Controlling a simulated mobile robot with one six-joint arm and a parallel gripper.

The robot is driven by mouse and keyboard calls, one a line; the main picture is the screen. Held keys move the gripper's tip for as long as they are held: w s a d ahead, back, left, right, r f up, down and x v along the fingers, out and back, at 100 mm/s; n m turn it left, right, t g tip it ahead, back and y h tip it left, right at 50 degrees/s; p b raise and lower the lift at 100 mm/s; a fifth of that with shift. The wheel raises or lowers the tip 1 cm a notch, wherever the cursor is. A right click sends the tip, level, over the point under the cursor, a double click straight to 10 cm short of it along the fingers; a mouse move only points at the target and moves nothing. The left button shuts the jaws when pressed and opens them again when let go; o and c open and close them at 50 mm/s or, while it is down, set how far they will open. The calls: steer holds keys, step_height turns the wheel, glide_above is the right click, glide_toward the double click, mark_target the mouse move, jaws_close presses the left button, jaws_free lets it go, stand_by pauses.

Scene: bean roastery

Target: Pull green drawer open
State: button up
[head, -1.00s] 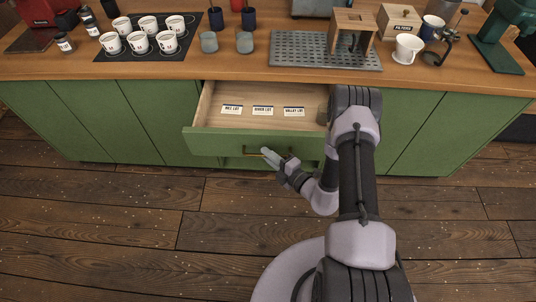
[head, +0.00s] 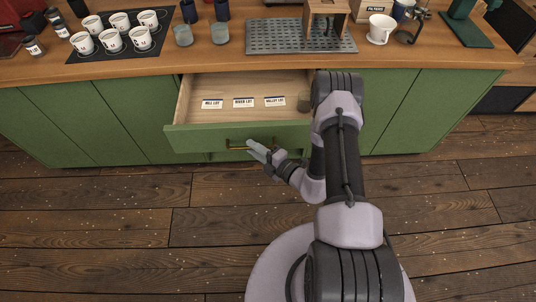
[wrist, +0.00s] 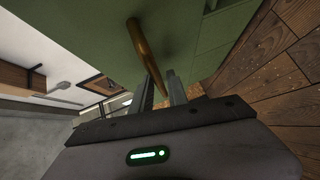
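The green drawer (head: 238,137) stands open from the green cabinet, its wooden inside showing. Its brass handle (head: 238,148) runs across the front panel. My gripper (head: 256,149) is at the right part of that handle, low in front of the drawer. In the wrist view the brass handle (wrist: 142,50) runs down between the two fingers of my gripper (wrist: 163,90), which look shut on it; the contact itself is partly hidden. Three labelled cards (head: 243,102) lie inside, and a dark round jar (head: 305,101) is at the right, partly behind my arm.
The wooden counter (head: 215,59) above carries cups on a dark mat (head: 150,52), two blue-grey cups, a grey perforated tray (head: 265,38), a white cup (head: 381,28) and a green-based machine (head: 468,28). The plank floor (head: 130,225) in front is clear.

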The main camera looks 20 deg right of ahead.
steer(key=p+v, duration=0.3)
steer(key=v, duration=1.3)
steer(key=shift+s, duration=0.25)
steer(key=shift+d, duration=0.1)
steer(key=s+a+r+n+g+y, duration=0.15)
steer(key=a+r+n+g, duration=0.45)
steer(key=r+n, duration=0.6)
steer(key=a+r+n+g+y, duration=0.2)
steer(key=a+r+n+g, duration=0.4)
steer(key=r+n, duration=0.6)
steer(key=s+r+n+t+h, duration=0.1)
steer(key=s+r+n+h, duration=0.3)
steer(key=n, duration=0.7)
steer(key=s+r+n+t+h+b, duration=0.1)
steer(key=s+r+n+t+h, duration=0.1)
steer(key=s+r+n+h, duration=0.2)
step_height(320, 180, up, 4)
steer(key=n+h, duration=0.1)
steer(key=n, duration=0.6)
steer(key=shift+s+f+b, duration=0.15)
steer(key=shift+f+b, duration=0.05)
steer(key=shift+b, duration=0.1)
